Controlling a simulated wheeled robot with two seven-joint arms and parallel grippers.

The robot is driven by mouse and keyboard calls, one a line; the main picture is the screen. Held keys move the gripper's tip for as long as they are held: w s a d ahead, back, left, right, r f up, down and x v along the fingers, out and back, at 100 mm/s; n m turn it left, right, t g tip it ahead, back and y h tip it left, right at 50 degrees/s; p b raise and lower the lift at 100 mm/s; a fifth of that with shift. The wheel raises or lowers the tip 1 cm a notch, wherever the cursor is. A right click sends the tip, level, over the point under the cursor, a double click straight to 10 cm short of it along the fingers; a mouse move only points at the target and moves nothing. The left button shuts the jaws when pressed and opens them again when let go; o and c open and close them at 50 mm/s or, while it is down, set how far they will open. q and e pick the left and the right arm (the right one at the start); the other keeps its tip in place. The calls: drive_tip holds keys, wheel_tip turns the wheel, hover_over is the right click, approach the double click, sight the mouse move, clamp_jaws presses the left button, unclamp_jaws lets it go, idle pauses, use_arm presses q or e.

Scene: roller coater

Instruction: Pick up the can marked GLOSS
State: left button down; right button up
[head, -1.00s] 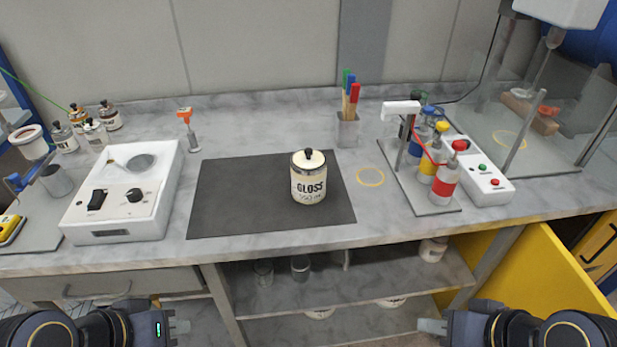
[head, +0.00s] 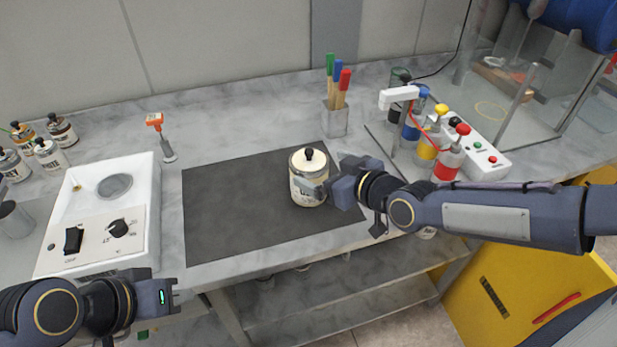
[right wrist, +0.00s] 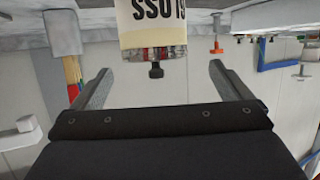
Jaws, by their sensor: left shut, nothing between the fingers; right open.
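The GLOSS can (head: 308,163), cream with a pale lid and black knob, stands upright on the dark mat (head: 235,215). In the right wrist view the can (right wrist: 153,28) appears upside down with part of its lettering showing. My right gripper (head: 325,188) is open at the can's right side and covers part of its label in the head view. In the right wrist view the fingers (right wrist: 160,72) are spread, with the can between and beyond their tips. I cannot tell whether they touch it. My left gripper (head: 172,298) is shut and empty at the counter's front left.
A white hotplate-like device (head: 105,220) stands left of the mat. A brush holder (head: 336,118) stands behind the can. The mat's left part is clear.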

sight(314, 163)
drive_tip(key=shift+d+f+p+x, duration=0.1)
drive_tip(key=shift+p+x, duration=0.05)
drive_tip(key=shift+x, duration=1)
drive_tip(key=shift+d+f+p+x, duration=0.1)
drive_tip(key=shift+p+x, duration=0.1)
drive_tip(key=shift+x, duration=0.95)
drive_tip(key=shift+d+f+p+x, duration=0.1)
drive_tip(key=shift+d+p+x, duration=0.05)
drive_tip(key=shift+x, duration=1)
drive_tip(key=shift+w, duration=0.15)
drive_tip(key=shift+c, duration=0.5)
drive_tip(key=c, duration=1.7)
drive_tip(key=shift+c, duration=0.9)
drive_tip(key=shift+r, duration=0.1)
drive_tip(key=shift+r, duration=0.1)
